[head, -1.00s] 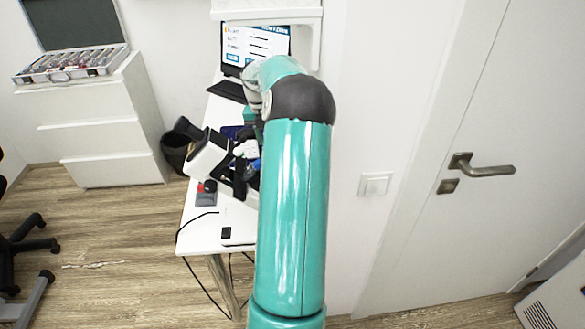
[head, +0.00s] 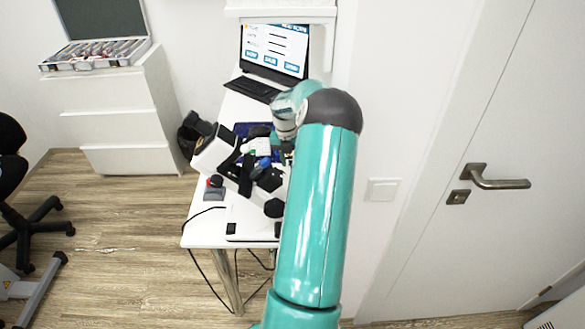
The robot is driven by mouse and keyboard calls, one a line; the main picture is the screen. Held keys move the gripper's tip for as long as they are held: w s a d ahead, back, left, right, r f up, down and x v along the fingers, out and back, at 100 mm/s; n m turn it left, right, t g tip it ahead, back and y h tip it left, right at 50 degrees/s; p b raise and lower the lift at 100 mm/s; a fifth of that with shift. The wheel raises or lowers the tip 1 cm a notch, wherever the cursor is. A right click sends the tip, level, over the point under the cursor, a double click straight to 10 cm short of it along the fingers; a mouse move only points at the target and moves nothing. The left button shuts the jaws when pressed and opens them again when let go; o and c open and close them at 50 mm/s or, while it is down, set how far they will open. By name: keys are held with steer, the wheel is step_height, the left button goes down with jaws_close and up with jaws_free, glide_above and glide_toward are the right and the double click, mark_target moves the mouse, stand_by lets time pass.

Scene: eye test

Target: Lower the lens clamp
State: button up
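A white and black optical instrument (head: 217,153) stands on a narrow white table (head: 205,228). It has dark knobs and a small blue part (head: 264,162) on its right side. I cannot make out the lens clamp for sure among these parts. My teal arm reaches up from the bottom and bends over the table's right side, beside the instrument. My gripper is hidden behind the arm or lost among the dark parts, so its fingers cannot be told.
A laptop (head: 273,55) stands at the table's back. A drawer cabinet (head: 120,115) with an open lens case (head: 95,52) is at left. A door (head: 480,150) is at right. A chair (head: 30,235) stands at far left.

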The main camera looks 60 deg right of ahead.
steer(key=shift+s+f, duration=0.2)
steer(key=shift+f, duration=1.7)
jaws_close()
steer(key=shift+r, duration=0.1)
steer(key=shift+s+a+r+t+h, duration=0.15)
steer(key=shift+a+t+h, duration=0.15)
steer(key=shift+h, duration=0.35)
steer(key=shift+s+a+f+t+h, duration=0.15)
steer(key=shift+t+h, duration=0.3)
steer(key=shift+h, duration=0.25)
steer(key=shift+s+a+r+t+h, duration=0.15)
steer(key=shift+a+t+h, duration=0.15)
steer(key=shift+h, duration=0.35)
jaws_free()
